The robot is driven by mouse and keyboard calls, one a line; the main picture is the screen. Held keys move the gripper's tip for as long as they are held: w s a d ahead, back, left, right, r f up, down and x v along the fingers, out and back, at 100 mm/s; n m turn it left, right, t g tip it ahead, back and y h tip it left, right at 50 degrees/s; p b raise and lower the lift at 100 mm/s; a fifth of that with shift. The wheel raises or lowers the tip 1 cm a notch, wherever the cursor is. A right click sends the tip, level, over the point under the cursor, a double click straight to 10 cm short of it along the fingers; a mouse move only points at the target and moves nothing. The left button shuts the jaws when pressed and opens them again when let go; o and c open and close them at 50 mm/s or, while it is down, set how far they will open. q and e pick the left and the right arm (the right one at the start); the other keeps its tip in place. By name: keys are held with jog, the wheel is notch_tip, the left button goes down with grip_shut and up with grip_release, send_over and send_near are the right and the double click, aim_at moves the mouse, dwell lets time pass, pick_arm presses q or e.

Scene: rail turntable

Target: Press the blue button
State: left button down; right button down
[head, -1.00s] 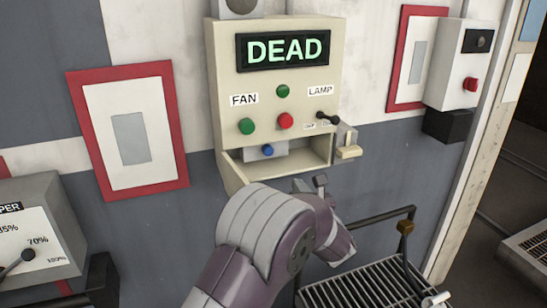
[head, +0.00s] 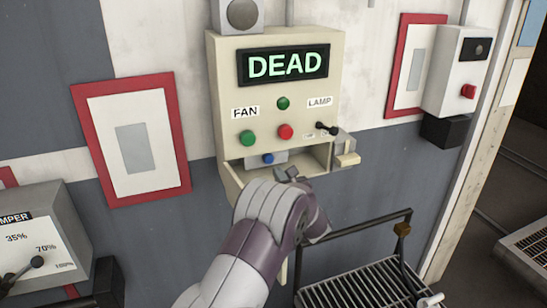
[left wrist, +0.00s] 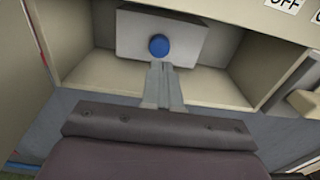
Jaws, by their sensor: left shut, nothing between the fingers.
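The blue button (head: 268,158) sits on a small grey box (head: 252,162) inside the open lower recess of the beige control panel (head: 222,90). In the left wrist view the blue button (left wrist: 159,46) shows on the front of its grey box (left wrist: 190,35). My left gripper (head: 285,175) is shut and empty, at the mouth of the recess, just below and to the right of the button. In the left wrist view its fingertips (left wrist: 159,66) lie together just under the button in the picture; I cannot tell whether they touch it. My right gripper is not in view.
Above the recess are a green button (head: 247,138), a red button (head: 286,132), a lever (head: 327,129) and a screen reading DEAD (head: 284,65). The recess walls stand close around my gripper. A slatted metal rack (head: 350,285) with a rail is below right.

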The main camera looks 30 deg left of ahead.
aim_at(270, 161)
pick_arm(q)
jog(key=p+x, duration=0.2)
jog(key=x, duration=0.2)
jog(key=shift+r, duration=0.2)
jog(key=shift+w+a+f+p, duration=0.15)
jog(key=shift+w+a+p, duration=0.1)
jog(key=shift+a+p, duration=0.1)
jog(key=shift+f, duration=0.1)
